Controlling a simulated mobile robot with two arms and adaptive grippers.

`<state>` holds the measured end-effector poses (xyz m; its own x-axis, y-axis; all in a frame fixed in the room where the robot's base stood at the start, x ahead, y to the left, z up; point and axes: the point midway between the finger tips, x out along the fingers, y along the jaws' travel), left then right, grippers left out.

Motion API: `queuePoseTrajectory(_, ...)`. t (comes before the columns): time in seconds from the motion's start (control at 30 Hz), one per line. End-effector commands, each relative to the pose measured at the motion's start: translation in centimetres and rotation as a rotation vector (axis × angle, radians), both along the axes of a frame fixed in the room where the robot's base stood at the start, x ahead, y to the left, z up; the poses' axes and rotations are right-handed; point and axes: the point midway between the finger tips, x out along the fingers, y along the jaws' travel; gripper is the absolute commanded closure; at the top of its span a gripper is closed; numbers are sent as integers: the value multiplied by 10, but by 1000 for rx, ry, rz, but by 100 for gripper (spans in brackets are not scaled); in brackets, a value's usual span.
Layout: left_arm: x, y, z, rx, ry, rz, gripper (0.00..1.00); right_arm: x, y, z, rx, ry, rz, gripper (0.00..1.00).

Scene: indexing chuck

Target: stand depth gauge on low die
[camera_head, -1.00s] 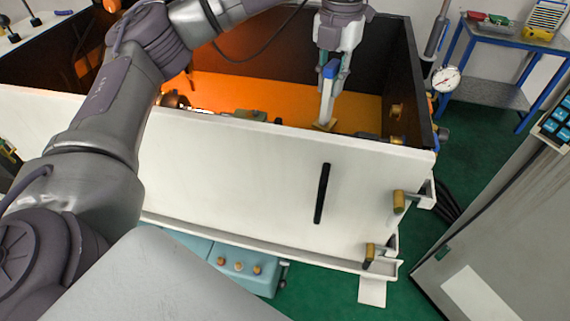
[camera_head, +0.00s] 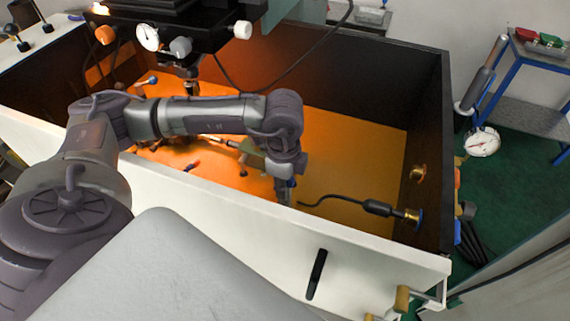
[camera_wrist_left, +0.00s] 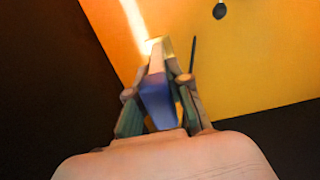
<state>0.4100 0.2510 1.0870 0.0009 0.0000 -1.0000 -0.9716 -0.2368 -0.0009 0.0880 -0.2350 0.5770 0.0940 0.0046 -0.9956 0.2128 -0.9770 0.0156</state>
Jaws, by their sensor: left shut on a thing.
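My left gripper (camera_head: 285,197) reaches down inside the open white-walled enclosure, just behind its front wall. It is shut on a blue and pale slim thing (camera_wrist_left: 156,92), which looks like the depth gauge. In the left wrist view it is held between the fingertips (camera_wrist_left: 158,88) and points away from the wrist. In the head view its lower end is hidden by the front wall. I cannot tell whether it touches anything. I cannot make out the low die in either view. My right gripper is not in view.
The front wall (camera_head: 200,205) stands between my body and the orange floor (camera_head: 345,150). A black cabled tool (camera_head: 375,207) lies at the right inside. A dark machine head with dials (camera_head: 175,28) hangs at the back left. The floor's right part is mostly clear.

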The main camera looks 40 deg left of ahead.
Motion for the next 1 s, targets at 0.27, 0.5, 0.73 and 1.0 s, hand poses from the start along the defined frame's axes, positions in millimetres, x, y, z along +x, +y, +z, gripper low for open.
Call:
queuePoseTrajectory(0.27, 0, 0, -39, 0, 2, 0, 100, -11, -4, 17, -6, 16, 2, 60)
queuePoseTrajectory(0.5, 0, 0, -70, 1, 4, -1, 100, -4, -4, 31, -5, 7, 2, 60)
queuePoseTrajectory(0.73, 1, 0, -79, 0, 0, -3, 100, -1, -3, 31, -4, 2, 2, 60)
queuePoseTrajectory(1.0, 0, 0, -81, 1, 0, -2, 72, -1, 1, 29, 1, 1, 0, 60)
